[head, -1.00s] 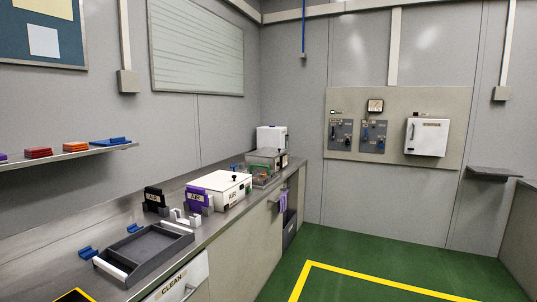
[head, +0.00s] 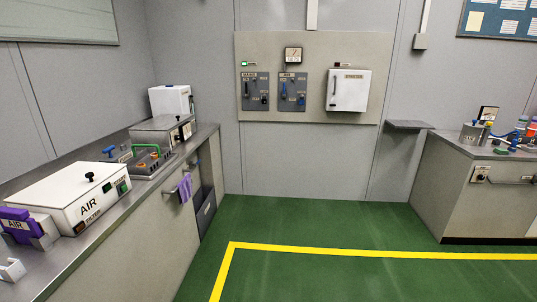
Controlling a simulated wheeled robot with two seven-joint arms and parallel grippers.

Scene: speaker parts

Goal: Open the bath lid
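No label reading "bath" is legible, so I cannot tell for certain which unit is the bath. On the left counter, a grey box with a flat, closed-looking top (head: 163,129) stands toward the far end. In front of it is a low metal unit (head: 140,163) with a green handle (head: 146,150), orange-ringed parts and a blue knob. Nearer is a white box (head: 75,195) marked AIR and FILTER, its top closed, with a black knob (head: 90,177). Neither of my grippers is in view.
A white box (head: 170,101) stands at the counter's far end. Purple gloves (head: 185,188) hang on the counter front above a dark bin (head: 205,212). A wall panel (head: 262,60) holds switches and a white cabinet (head: 348,90). A right counter (head: 470,185) carries bottles. Green floor between is clear.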

